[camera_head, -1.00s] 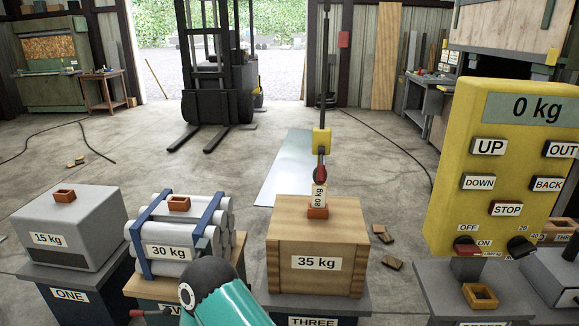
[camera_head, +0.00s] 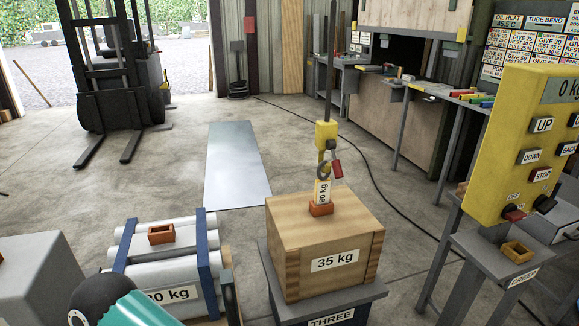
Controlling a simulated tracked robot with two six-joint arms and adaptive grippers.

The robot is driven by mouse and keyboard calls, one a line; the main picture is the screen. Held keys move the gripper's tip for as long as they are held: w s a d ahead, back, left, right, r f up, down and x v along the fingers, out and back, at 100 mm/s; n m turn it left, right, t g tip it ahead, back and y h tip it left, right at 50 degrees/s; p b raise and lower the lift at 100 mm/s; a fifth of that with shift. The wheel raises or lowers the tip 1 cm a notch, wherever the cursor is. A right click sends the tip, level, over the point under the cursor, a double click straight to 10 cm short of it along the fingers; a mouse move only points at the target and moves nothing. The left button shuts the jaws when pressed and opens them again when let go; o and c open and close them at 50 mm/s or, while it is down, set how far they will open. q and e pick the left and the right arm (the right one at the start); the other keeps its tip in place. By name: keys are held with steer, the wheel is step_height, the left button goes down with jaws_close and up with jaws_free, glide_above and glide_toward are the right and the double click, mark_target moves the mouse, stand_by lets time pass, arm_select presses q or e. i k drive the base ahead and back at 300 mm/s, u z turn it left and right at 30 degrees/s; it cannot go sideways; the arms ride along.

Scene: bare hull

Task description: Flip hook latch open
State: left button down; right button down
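A grey hook (camera_head: 323,169) hangs below a yellow hoist block (camera_head: 326,133) in the head view. Its small red latch (camera_head: 337,168) sits at the hook's right side, tilted. The hook's lower end meets a tag marked 80 kg (camera_head: 323,192); I cannot tell whether it passes through it. The tag stands on an orange block (camera_head: 321,209) on top of the wooden 35 kg crate (camera_head: 298,259). My teal and black arm link shows at the lower left, well away from the hook. Neither gripper is in view.
The 30 kg pipe bundle (camera_head: 169,295) and a grey block (camera_head: 36,290) stand left of the crate. The yellow control box (camera_head: 512,160) and an orange ring (camera_head: 517,252) on a grey stand are at the right. A forklift (camera_head: 117,80) stands behind.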

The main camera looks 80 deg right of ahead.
mark_target(331, 144)
steer(key=u, duration=0.65)
steer(key=i, duration=0.25)
steer(key=z, duration=1.8)
steer(key=i, duration=0.2)
steer(key=z, duration=2.25)
steer(key=k, duration=0.55)
steer(key=z, duration=0.35)
steer(key=i, duration=1.6)
steer(key=u, duration=0.35)
